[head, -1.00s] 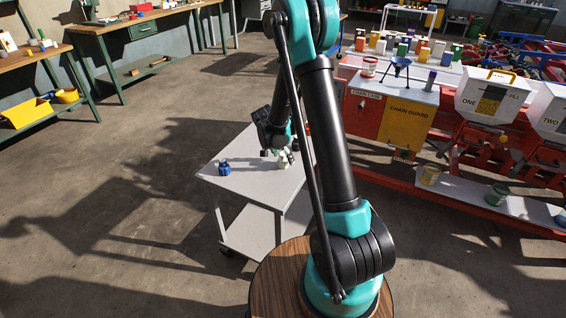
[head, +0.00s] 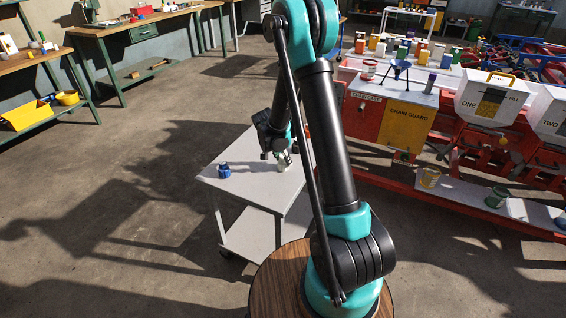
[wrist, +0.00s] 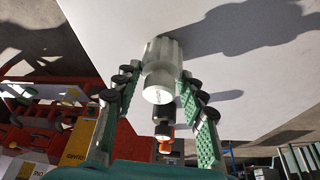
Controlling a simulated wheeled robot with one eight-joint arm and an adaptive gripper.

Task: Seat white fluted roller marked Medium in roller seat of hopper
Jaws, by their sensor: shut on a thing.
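The white fluted roller (wrist: 163,52) is between the two green-padded fingers of my gripper (wrist: 160,78) in the wrist view. The gripper is shut on it. The roller's pale round end faces the camera; its marking is too small to read. In the head view the roller (head: 284,166) is small and pale at the grey cart top, under my gripper (head: 279,155), partly hidden by it. I cannot tell whether it still touches the cart. The white hopper marked ONE (head: 490,98) is at the right; its roller seat cannot be made out.
A blue part (head: 224,170) stands on the cart top (head: 250,188), left of my gripper. A yellow chain guard (head: 407,125) and a hopper marked TWO (head: 550,112) flank hopper ONE. Cans stand on the low board (head: 465,195). The floor left of the cart is clear.

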